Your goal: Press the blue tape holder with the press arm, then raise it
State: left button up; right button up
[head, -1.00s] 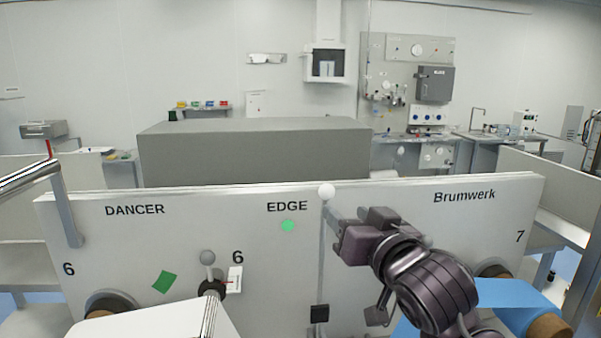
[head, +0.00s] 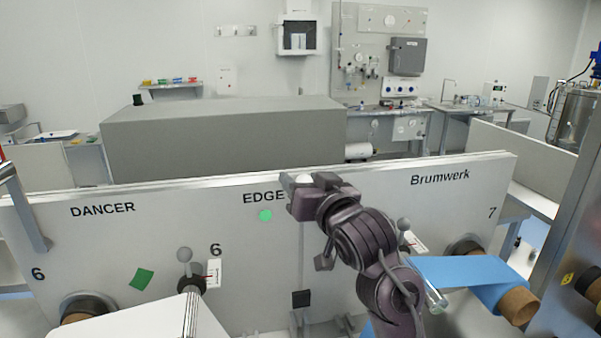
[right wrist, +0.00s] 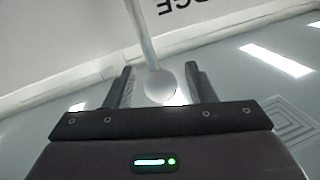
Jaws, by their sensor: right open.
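The press arm appears to be a pale vertical rod with a white ball knob (head: 303,178) at its top and a black block (head: 301,299) low down on the white panel. My right gripper (head: 304,182) is at the knob, in front of the panel's upper edge. In the right wrist view the knob (right wrist: 160,84) sits between the two open fingers, with gaps on both sides. No blue tape holder shows clearly; blue film (head: 468,270) hangs at the right. My left gripper is not in view.
The white panel (head: 110,235) carries small lever knobs (head: 184,255) and brown-cored rolls (head: 518,306). A white cover (head: 130,320) juts out at the bottom left. A grey box (head: 225,145) stands behind the panel. A metal post (head: 585,220) is at the far right.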

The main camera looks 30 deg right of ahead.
jog(key=shift+w, duration=0.7)
jog(key=shift+s, duration=0.1)
grip_shut()
